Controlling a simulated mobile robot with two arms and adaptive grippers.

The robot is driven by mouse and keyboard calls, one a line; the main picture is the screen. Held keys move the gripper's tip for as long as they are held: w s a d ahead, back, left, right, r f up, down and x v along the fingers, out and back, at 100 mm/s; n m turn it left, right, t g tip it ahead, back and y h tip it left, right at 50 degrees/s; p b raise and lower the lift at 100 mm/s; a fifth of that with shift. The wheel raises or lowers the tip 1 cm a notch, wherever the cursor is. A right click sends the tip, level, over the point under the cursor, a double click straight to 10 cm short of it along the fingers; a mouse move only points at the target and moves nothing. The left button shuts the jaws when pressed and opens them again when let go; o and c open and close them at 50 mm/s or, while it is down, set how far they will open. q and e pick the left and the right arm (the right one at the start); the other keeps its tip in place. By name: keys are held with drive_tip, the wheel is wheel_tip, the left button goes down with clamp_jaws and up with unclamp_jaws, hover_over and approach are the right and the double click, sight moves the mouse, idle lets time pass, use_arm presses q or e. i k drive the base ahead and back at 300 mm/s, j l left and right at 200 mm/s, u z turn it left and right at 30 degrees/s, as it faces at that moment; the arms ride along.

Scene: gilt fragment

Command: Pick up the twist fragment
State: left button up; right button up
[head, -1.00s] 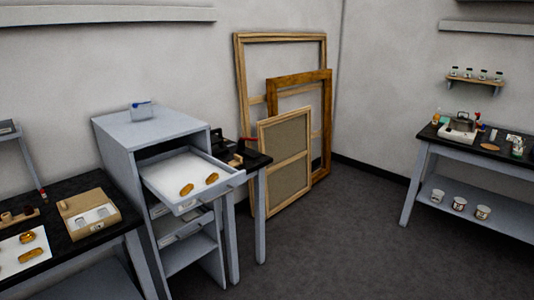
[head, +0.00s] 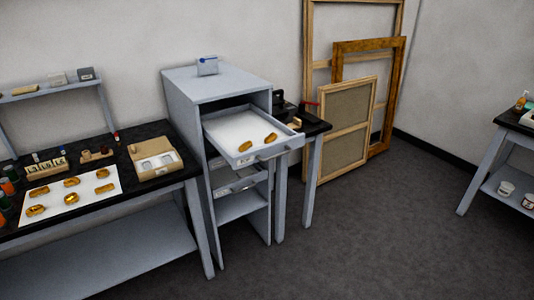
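Several small gilt fragments lie on a white sheet (head: 85,205) on the left workbench, among them one at the front left (head: 36,211), one at the back middle (head: 72,182) and one at the front right (head: 105,188). Two more gilt fragments, a left one (head: 245,146) and a right one (head: 271,138), lie in the open drawer (head: 232,127) of the grey cabinet. They are too small to tell which is the twist fragment. Neither gripper is in view.
The grey cabinet (head: 215,85) stands right of the black-topped workbench (head: 150,190), its drawer jutting out. An open box (head: 155,160) sits on the bench. Wooden frames (head: 345,130) lean on the wall. A second table (head: 515,150) is at far right. The dark floor (head: 370,240) is clear.

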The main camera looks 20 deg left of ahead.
sight(270, 139)
drive_tip(key=i+z, duration=0.15)
drive_tip(key=i, duration=0.3)
drive_tip(key=i+j+z, duration=0.1)
drive_tip(key=i, duration=0.35)
drive_tip(key=i+j+z, duration=0.15)
drive_tip(key=i, duration=0.3)
drive_tip(key=i+l, duration=0.15)
drive_tip(key=i, duration=0.7)
drive_tip(key=i+l+z, duration=0.1)
drive_tip(key=i, duration=0.8)
drive_tip(key=i+u, duration=0.6)
drive_tip(key=u, duration=0.25)
drive_tip(key=i+l+u, duration=0.15)
drive_tip(key=u, duration=0.25)
drive_tip(key=i+l+u, duration=0.3)
drive_tip(key=u, duration=0.15)
drive_tip(key=i+l+u, duration=0.25)
drive_tip(key=u, duration=0.15)
drive_tip(key=l, duration=0.1)
